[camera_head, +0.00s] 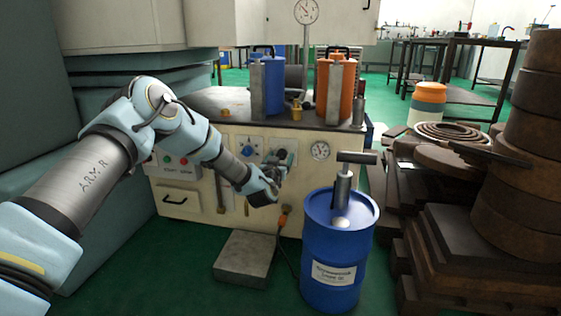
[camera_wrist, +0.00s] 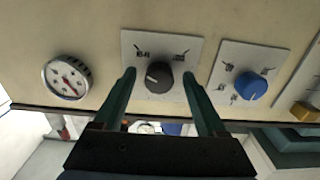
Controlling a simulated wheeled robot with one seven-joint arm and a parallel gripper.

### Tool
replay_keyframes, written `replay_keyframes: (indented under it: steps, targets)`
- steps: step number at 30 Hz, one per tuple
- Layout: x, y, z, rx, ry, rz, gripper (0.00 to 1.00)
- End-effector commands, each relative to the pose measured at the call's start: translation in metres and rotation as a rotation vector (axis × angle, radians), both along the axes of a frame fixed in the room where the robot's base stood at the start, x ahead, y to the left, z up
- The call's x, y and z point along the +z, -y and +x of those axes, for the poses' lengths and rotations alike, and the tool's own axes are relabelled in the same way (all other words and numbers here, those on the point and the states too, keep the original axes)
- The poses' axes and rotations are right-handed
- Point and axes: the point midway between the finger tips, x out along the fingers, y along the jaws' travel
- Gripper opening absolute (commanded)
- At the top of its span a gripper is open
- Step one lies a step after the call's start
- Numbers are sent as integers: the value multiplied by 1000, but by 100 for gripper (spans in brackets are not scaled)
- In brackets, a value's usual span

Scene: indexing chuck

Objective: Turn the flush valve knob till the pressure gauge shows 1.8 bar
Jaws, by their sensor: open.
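A black knob (camera_wrist: 158,77) with a white pointer line sits on a light plate on the cream machine front. My gripper (camera_head: 281,167) is open, its fingers on either side of this knob, with gaps showing in the wrist view. Whether the fingertips reach the knob's depth I cannot tell. A blue knob (camera_wrist: 249,86) on its own plate is beside it; it also shows in the head view (camera_head: 248,150). The plate lettering is too small to tell which knob is named flush valve. A round white gauge (camera_wrist: 67,78) with a reddish needle is left of the black knob; its reading is not legible.
A grey block (camera_head: 245,258) lies on the green floor below. Dark stacked plates and discs (camera_head: 460,235) fill the right. Another dial gauge (camera_head: 306,11) stands above the machine.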

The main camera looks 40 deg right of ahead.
Motion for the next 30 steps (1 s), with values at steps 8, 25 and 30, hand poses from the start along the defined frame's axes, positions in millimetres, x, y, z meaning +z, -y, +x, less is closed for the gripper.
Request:
replay_keyframes:
  steps: [8, 25, 30]
  targets:
    - [0, 1, 0, -1, -1, 1, 74]
    - [0, 1, 0, -1, 0, 0, 11]
    - [0, 1, 0, 0, 0, 0, 0]
